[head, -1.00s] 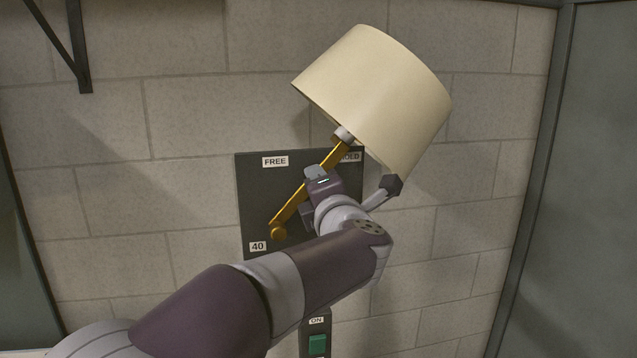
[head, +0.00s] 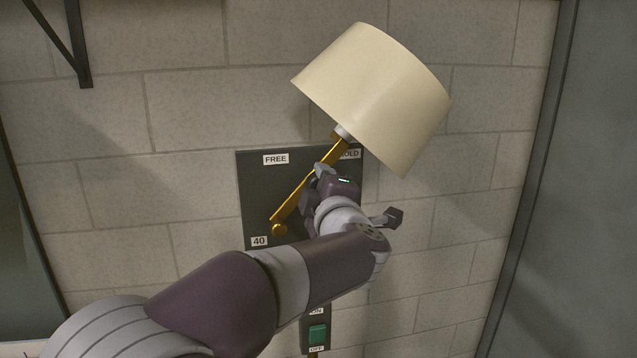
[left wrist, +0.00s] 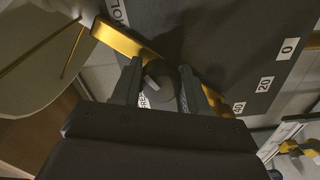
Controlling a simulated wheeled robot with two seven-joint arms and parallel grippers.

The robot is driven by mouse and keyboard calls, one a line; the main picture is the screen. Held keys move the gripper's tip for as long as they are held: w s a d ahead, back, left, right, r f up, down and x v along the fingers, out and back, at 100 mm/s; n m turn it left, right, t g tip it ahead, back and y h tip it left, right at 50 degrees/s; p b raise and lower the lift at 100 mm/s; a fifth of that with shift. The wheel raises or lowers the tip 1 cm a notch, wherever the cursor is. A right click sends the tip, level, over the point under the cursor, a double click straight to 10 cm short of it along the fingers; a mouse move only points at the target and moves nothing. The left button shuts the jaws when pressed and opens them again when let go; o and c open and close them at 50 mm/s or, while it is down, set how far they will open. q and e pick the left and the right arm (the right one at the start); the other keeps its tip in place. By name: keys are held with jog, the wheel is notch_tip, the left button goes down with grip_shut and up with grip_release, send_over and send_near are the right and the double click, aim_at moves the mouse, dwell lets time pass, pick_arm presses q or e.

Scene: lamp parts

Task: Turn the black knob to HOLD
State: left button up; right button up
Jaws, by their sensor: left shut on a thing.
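The black knob (left wrist: 158,90) shows in the left wrist view between the two fingers of my left gripper (left wrist: 160,70), which is shut on it. In the head view my left gripper (head: 315,185) is at the dark panel (head: 258,185), and its body hides the knob. The panel bears a FREE label (head: 275,159) at the top left and a HOLD label (head: 350,154) at the top right, the latter partly covered. Where the knob points is unclear. My right gripper is out of view.
A brass arm (head: 300,197) slants up across the panel to a cream lampshade (head: 372,95), close beside my gripper. A green switch (head: 317,333) sits below my arm. A dark bracket (head: 80,60) is at the upper left.

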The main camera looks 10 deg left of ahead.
pick_arm(q)
jog(key=shift+f, duration=0.1)
dwell(0.3)
jog(key=o, duration=1.1)
jog(key=shift+d, duration=0.1)
jog(key=shift+c, duration=0.2)
jog(key=shift+d, duration=0.1)
jog(key=shift+s, duration=0.1)
jog(key=shift+s+d, duration=0.1)
jog(key=shift+s, duration=0.05)
jog(key=b+v, duration=0.7)
jog(key=v, duration=0.5)
jog(key=shift+s, duration=0.1)
